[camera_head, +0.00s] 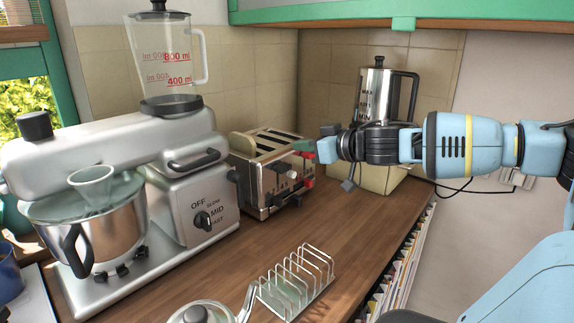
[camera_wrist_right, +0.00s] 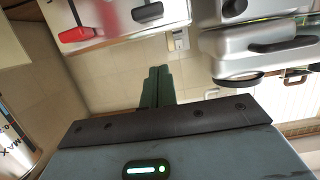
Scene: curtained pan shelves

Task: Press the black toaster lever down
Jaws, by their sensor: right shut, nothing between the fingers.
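The chrome toaster (camera_head: 262,168) stands on the wooden counter beside the mixer, a bread slice (camera_head: 243,146) in its top slot. In the right wrist view its end panel (camera_wrist_right: 108,20) shows at the top with a red lever (camera_wrist_right: 77,35) and a black lever (camera_wrist_right: 148,12). My right gripper (camera_head: 310,147) reaches in from the right, near the upper edge of the toaster's lever end. Its green fingers (camera_wrist_right: 156,86) are shut together and empty, appearing apart from the black lever in the wrist view. My left gripper is out of view.
A silver mixer (camera_head: 200,205) stands left of the toaster, with a blender jug (camera_head: 168,60) behind. A metal coffee pot (camera_head: 372,95) stands behind my right arm. A wire toast rack (camera_head: 297,280) sits in front; bare counter (camera_head: 260,243) lies between rack and toaster.

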